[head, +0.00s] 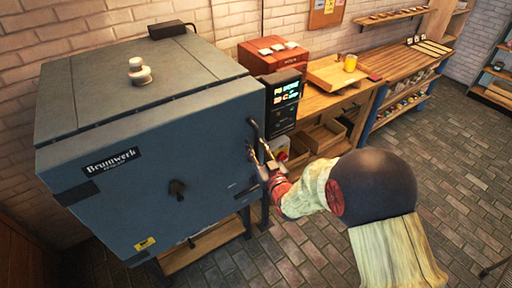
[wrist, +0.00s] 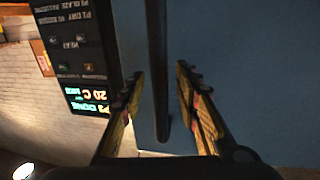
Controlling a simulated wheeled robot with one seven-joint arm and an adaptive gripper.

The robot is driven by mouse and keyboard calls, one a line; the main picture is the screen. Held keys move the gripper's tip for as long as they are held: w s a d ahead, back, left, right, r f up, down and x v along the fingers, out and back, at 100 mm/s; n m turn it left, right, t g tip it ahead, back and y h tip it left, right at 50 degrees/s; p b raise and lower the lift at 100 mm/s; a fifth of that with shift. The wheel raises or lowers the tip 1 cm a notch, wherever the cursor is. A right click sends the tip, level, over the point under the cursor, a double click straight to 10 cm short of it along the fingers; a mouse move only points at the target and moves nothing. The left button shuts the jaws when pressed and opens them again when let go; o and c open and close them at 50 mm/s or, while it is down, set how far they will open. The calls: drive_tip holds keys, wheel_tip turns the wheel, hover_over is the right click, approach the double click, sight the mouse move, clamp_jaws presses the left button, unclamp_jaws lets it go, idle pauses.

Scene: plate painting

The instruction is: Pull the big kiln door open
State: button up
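The big kiln is a blue-grey box on a stand at the left of the head view. Its front door (head: 215,150) carries a Brunnwerk label and looks shut. A dark vertical bar handle (head: 254,130) sits near the door's right edge. In the wrist view the handle (wrist: 157,60) runs down between my fingertips against the blue door (wrist: 240,60). My gripper (head: 259,158) is at the handle's lower part. It is open, with one finger on each side of the bar and a visible gap to each; it also shows in the wrist view (wrist: 160,84).
A control panel (head: 284,96) with a lit display stands close right of the door; the wrist view shows it (wrist: 85,70) beside the left finger. A wooden workbench (head: 310,101) and a red box (head: 270,57) are behind. Brick floor (head: 470,180) is clear at right.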

drive_tip(key=c, duration=0.3)
clamp_jaws()
idle(0.6)
